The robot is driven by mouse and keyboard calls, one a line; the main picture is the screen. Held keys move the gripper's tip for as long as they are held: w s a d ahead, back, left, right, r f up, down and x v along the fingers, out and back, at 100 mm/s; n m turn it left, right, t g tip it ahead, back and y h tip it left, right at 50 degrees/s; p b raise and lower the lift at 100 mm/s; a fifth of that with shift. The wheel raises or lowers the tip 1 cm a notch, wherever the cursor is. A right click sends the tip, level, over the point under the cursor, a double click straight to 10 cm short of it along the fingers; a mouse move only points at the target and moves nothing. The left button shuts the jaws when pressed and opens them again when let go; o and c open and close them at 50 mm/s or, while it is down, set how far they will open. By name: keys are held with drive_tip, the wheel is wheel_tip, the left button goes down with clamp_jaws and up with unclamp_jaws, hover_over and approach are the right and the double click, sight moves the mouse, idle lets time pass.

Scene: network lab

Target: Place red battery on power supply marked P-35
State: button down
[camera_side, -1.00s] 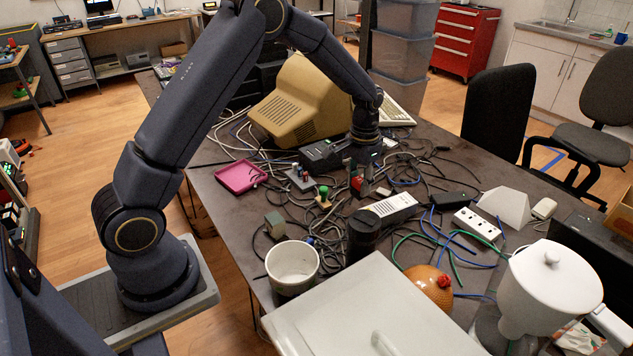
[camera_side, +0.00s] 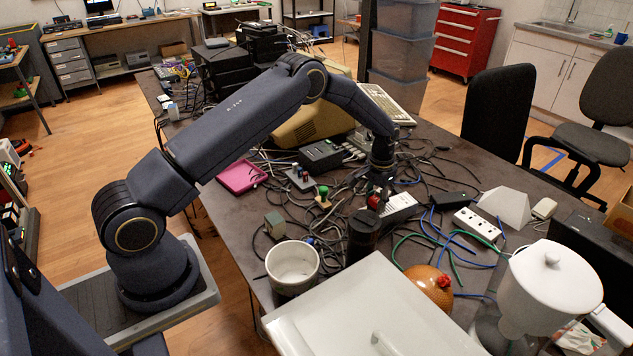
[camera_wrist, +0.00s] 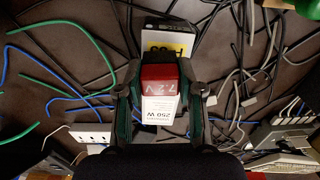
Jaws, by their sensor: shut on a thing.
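My gripper (camera_side: 378,196) is shut on the red battery (camera_side: 375,202), which is at the left end of the white power supply (camera_side: 400,207) in the side view. In the wrist view, the battery (camera_wrist: 159,75) reads "7.2 V" and sits between the fingertips (camera_wrist: 160,88). A white face below it reads "250 W"; I cannot tell whether it belongs to the battery. A pale box with a yellow label (camera_wrist: 168,42) lies just beyond; its marking is partly hidden and I cannot read it fully. Whether the battery touches the supply is unclear.
A white power strip (camera_side: 477,224), black adapter (camera_side: 455,199) and loose cables lie to the right. A white pot (camera_side: 292,268), green-topped part (camera_side: 323,196) and pink tray (camera_side: 241,176) are to the left.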

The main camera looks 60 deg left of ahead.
drive_tip(key=c, duration=0.7)
unclamp_jaws()
drive_tip(key=shift+f, duration=0.15)
